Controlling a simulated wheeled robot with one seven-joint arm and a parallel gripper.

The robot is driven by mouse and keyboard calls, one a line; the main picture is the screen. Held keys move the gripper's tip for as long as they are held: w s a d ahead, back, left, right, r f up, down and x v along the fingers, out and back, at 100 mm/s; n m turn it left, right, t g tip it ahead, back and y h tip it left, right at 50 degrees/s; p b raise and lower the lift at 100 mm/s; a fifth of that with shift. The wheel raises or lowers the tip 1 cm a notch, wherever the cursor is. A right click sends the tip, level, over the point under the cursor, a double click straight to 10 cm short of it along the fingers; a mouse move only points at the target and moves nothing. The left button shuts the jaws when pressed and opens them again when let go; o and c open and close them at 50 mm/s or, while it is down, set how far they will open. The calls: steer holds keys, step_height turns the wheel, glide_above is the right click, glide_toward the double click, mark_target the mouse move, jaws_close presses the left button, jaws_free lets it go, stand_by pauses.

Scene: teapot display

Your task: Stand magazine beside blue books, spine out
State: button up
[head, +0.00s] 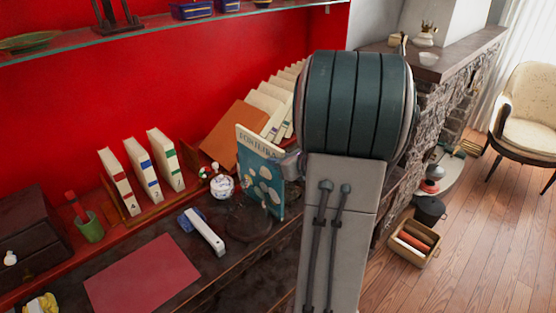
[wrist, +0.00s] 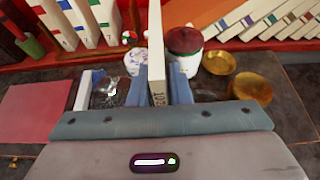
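The magazine is a thin teal booklet with a pale title band, upright in the head view (head: 262,187). In the wrist view its narrow white spine edge (wrist: 157,60) stands between the blue fingers. My gripper (wrist: 158,88) is shut on it; in the head view my arm mostly hides the gripper. White books with red, blue and green labels stand at the left; the blue-labelled one shows in the head view (head: 143,167) and the wrist view (wrist: 78,17). A leaning row of white books (head: 264,104) is behind the magazine; its label colours are mixed.
A white patterned pot (head: 222,186) and a blue-white stapler-like object (head: 204,231) lie left of the magazine. A dark red-topped jar (wrist: 184,46) and brass dishes (wrist: 250,88) stand close right of it. A red mat (head: 142,277) covers the counter's left part.

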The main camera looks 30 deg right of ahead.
steer(key=shift+o, duration=0.8)
